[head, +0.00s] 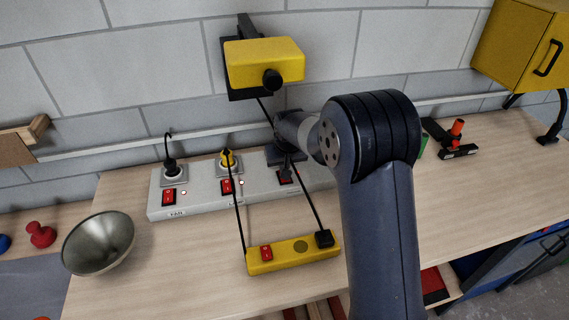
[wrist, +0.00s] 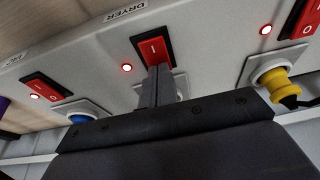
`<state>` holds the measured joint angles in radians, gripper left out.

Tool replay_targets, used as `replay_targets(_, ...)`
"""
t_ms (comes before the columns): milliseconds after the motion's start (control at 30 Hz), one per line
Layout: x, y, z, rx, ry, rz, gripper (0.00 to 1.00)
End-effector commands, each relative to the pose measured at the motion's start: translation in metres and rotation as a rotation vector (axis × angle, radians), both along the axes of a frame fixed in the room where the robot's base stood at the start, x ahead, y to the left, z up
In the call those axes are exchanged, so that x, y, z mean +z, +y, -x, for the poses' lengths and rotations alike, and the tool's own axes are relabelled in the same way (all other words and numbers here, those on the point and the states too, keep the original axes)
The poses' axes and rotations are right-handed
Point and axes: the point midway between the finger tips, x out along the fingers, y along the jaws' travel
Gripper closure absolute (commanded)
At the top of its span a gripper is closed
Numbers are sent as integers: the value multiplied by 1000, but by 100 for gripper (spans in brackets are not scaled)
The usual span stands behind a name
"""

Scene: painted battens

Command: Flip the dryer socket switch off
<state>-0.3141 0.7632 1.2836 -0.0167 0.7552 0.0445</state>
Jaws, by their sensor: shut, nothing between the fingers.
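The dryer switch (wrist: 152,46) is a red rocker in a black frame, under the "DRYER" label (wrist: 125,11) in the wrist view. Its "I" mark shows; my fingertips cover its other end. A red lamp (wrist: 127,67) beside it is lit. My gripper (wrist: 158,73) is shut and empty, its tips at the switch's lower edge in this view; I cannot tell if they press on it. In the head view my gripper (head: 286,166) is over the third switch (head: 285,178) of the grey socket strip (head: 205,205). The dryer socket is mostly hidden behind my gripper.
Neighbouring sockets hold a yellow plug (wrist: 273,82) and a blue plug (wrist: 80,119), each with a red switch and lit lamp. The fan switch (head: 168,196) is at the strip's left end. A yellow power strip (head: 293,256) lies in front; a cable crosses near my gripper. A metal bowl (head: 98,243) stands left.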

Motion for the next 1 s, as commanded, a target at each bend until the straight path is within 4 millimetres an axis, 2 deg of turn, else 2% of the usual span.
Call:
replay_targets(333,-7,0,-1,0,1,0,100)
replay_targets(633,-5,0,0,0,3,1,100)
replay_targets(1000,-5,-4,15,0,5,1,100)
